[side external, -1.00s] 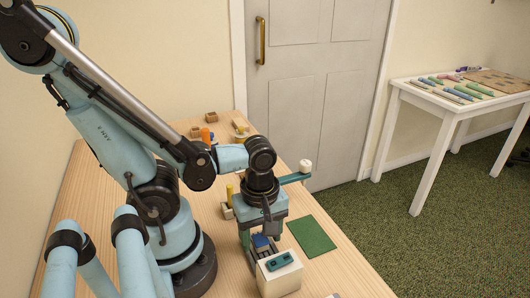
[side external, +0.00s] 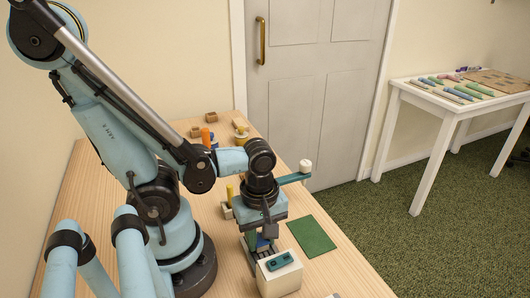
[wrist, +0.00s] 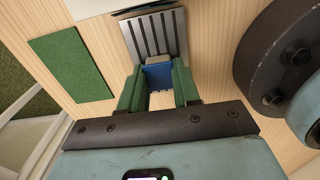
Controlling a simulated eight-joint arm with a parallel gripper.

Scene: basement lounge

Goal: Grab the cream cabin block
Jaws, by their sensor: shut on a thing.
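My gripper (wrist: 158,88) has two green fingers, shut on a small blue block (wrist: 158,77) at their tips. A small grey-beige piece (wrist: 159,58) shows just beyond the blue block; I cannot tell whether it is the cream cabin block or whether the fingers touch it. Both are at the near end of a grey slatted rack (wrist: 155,35). In the side view my gripper (side external: 262,246) points down beside a white box, and its fingers largely hide the held block. No clearly cream block can be made out.
The white box (side external: 280,283) with a teal piece on top stands close by my gripper. A flat green mat (side external: 312,237) lies to the right. Small wooden pieces (side external: 196,131) and an orange cylinder (side external: 206,138) stand farther back. A white side table (side external: 400,88) is across the room.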

